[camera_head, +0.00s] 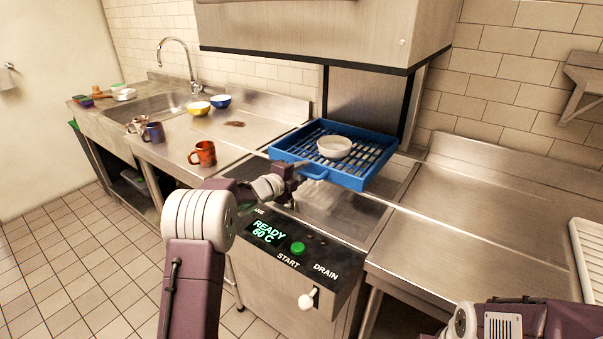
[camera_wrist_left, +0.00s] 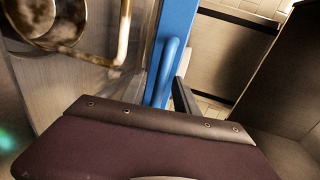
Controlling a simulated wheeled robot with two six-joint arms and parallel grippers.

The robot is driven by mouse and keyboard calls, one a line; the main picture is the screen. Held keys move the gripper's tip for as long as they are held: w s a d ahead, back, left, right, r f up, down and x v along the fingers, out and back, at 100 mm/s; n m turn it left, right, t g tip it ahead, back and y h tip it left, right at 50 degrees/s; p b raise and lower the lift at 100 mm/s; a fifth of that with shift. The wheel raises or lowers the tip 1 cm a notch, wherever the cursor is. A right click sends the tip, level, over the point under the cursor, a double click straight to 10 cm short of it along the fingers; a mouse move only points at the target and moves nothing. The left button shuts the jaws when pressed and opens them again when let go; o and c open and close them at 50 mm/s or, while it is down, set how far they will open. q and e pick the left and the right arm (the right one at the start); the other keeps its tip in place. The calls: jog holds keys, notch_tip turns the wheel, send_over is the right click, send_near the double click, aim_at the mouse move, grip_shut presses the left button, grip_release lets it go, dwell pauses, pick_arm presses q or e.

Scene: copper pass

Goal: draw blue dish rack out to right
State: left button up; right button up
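The blue dish rack (camera_head: 350,182) sits under the raised hood of the dishwasher, over its wash basin, with a white bowl (camera_head: 334,147) in it. A blue loop handle (camera_head: 315,173) stands out from its near side. My left gripper (camera_head: 297,168) is at the rack's near side, just left of the handle. In the left wrist view the rack's blue side (camera_wrist_left: 176,25) and handle (camera_wrist_left: 168,70) show, with a dark finger (camera_wrist_left: 184,98) close to the handle. I cannot tell whether the finger touches it or how wide the gripper is. My right gripper is out of view.
A bare steel counter (camera_head: 470,215) lies to the right of the machine, with a white ribbed board (camera_head: 585,250) at its far right. The control panel (camera_head: 290,242) reads READY 60 C. Mugs, including an orange one (camera_head: 203,154), and bowls stand on the left counter.

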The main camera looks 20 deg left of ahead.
pick_arm(q)
jog(key=shift+c, duration=0.4)
grip_shut()
dwell(0.9)
